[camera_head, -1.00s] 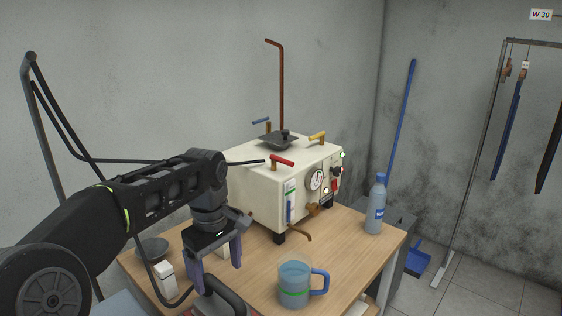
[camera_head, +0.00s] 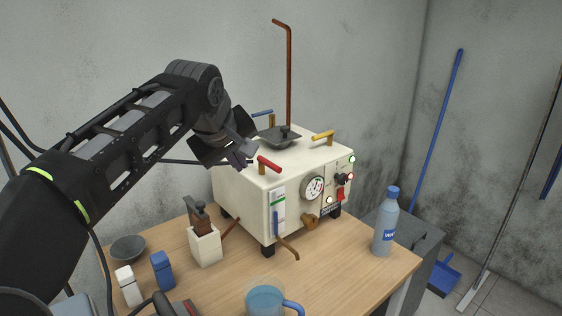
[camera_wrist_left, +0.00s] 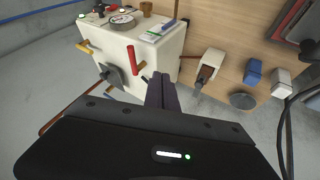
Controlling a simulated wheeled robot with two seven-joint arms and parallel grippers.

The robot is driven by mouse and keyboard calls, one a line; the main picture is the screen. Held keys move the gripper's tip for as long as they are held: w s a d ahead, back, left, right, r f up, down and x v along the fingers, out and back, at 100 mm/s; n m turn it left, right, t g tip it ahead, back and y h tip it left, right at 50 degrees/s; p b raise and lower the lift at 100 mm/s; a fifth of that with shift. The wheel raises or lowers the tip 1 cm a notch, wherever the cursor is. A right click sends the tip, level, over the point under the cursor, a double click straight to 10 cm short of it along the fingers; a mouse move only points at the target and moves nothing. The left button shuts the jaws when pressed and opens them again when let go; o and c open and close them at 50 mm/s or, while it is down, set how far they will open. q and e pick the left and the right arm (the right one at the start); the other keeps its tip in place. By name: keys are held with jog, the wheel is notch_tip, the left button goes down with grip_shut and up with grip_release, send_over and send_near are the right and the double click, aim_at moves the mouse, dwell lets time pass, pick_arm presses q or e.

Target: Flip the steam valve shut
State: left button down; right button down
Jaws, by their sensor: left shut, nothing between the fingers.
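A white boiler box (camera_head: 235,193) stands on the wooden table. Its top carries a red lever handle (camera_head: 269,164) at the near left, a yellow lever handle (camera_head: 323,136) at the right and a blue lever handle (camera_head: 262,113) at the back. I cannot tell from any label which is the steam valve. My left gripper (camera_head: 240,158) is shut and empty, just left of the red handle. In the left wrist view, the closed fingers (camera_wrist_left: 160,80) are beside the red handle (camera_wrist_left: 132,60), apparently without touching it. My right gripper is not in view.
A tall brown pipe (camera_head: 289,75) rises behind the boiler. A water bottle (camera_head: 385,225) and blue mug (camera_head: 265,298) stand on the table. A white holder (camera_head: 206,246), small blue box (camera_head: 162,270) and grey bowl (camera_head: 128,248) are at the left.

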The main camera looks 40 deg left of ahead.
pick_arm(q)
jog(key=w+f, duration=0.2)
jog(key=w, duration=0.1)
jog(key=w+a+f+p, duration=0.1)
jog(key=w+f, duration=0.1)
jog(key=w, duration=0.2)
jog(key=w+f+p, duration=0.1)
jog(key=w+f, duration=0.1)
jog(key=w, duration=0.1)
jog(key=shift+w+a+f, duration=0.15)
jog(key=shift+a+f, duration=0.1)
jog(key=shift+a, duration=0.1)
dwell(0.3)
dwell(0.4)
